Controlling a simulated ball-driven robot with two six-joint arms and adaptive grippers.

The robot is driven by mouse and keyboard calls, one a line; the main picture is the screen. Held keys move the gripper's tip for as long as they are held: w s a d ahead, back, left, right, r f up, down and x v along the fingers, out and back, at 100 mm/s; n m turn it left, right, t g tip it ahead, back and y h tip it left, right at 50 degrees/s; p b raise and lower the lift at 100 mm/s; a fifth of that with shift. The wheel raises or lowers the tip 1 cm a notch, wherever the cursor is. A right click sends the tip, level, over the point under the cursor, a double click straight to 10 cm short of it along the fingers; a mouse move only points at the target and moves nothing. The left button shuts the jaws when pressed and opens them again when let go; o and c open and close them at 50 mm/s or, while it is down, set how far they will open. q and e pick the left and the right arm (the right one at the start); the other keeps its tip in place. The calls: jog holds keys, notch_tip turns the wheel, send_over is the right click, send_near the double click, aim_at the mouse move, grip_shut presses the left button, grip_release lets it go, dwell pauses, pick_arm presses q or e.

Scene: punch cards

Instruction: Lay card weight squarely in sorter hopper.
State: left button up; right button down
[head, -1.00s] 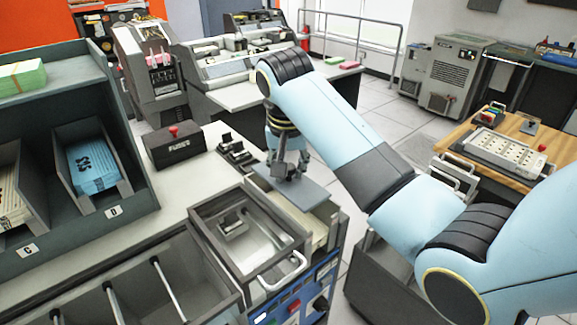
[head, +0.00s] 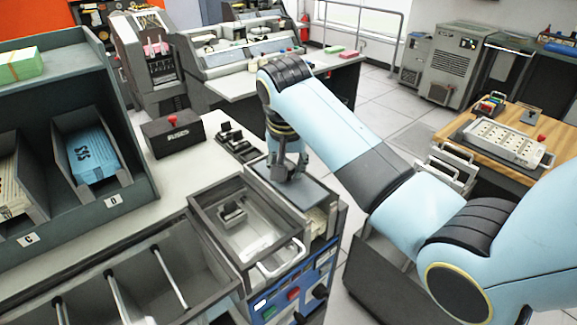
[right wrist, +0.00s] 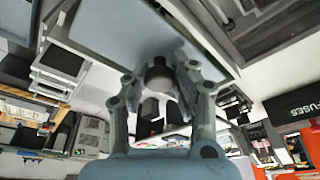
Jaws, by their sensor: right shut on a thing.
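The card weight (head: 308,194) is a flat blue-grey plate with a dark knob. My right gripper (head: 287,172) is above it, shut on the knob (right wrist: 158,76); the plate also shows in the right wrist view (right wrist: 105,27). In the head view the plate lies over the sorter hopper (head: 336,208), at the right end of the machine. Cream cards (head: 316,222) show below its front right edge. I cannot tell whether the plate rests on them. The gripper and arm hide part of the plate and the hopper's far side. My left gripper is in neither current view.
A clear-lidded grey box (head: 262,232) with a handle stands directly left of the hopper. A small black device (head: 234,145) and a black fuses box (head: 175,133) are behind it. The blue control panel (head: 290,292) is below.

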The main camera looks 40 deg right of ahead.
aim_at(288, 184)
jog(key=shift+f+b, duration=1)
jog(key=shift+f, duration=2.1)
jog(key=c, duration=1)
grip_release()
